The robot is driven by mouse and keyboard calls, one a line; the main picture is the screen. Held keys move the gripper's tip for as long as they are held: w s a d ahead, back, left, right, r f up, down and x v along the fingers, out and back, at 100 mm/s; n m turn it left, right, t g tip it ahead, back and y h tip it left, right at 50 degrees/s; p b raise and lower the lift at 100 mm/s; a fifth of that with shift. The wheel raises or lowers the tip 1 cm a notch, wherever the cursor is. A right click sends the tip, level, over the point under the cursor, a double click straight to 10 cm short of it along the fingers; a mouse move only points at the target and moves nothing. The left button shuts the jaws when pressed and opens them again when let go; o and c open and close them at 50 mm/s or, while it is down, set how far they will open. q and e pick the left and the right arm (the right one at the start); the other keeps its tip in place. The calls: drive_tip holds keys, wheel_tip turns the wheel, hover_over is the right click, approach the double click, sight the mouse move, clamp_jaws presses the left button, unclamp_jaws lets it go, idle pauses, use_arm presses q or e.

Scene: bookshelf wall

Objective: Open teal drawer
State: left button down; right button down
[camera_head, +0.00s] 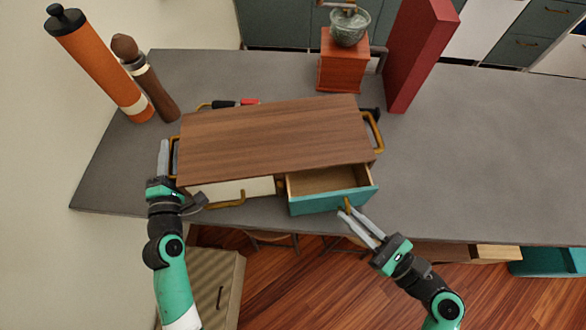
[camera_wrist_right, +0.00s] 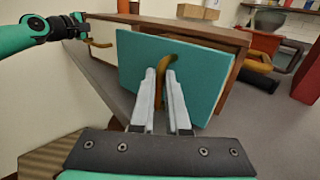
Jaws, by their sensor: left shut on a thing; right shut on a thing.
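The teal drawer (camera_head: 315,203) is in the front right of a small wooden cabinet (camera_head: 270,135). It is pulled part way out, and its empty inside shows. My right gripper (camera_head: 347,213) is shut on the drawer's brass handle (camera_head: 347,203). In the right wrist view, the fingers (camera_wrist_right: 160,82) close around the handle (camera_wrist_right: 174,61) in front of the teal face (camera_wrist_right: 205,88). My left gripper (camera_head: 178,172) is at the cabinet's front left corner and seems to grip its left side. Its exact contact is hidden.
A white drawer front (camera_head: 245,188) left of the teal one is shut. A dark red upright block (camera_head: 415,55), an orange box (camera_head: 342,62) with a glass bowl (camera_head: 350,28), and an orange cylinder (camera_head: 100,65) stand behind. The grey counter (camera_head: 480,150) is clear to the right.

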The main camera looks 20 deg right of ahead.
drive_tip(key=shift+s+a+f, duration=0.1)
drive_tip(key=shift+s, duration=1.05)
drive_tip(key=shift+s+a, duration=0.1)
drive_tip(key=shift+s, duration=1.05)
drive_tip(key=c, duration=0.8)
unclamp_jaws()
drive_tip(key=shift+o, duration=0.2)
drive_tip(key=v, duration=0.7)
drive_tip(key=shift+s, duration=0.15)
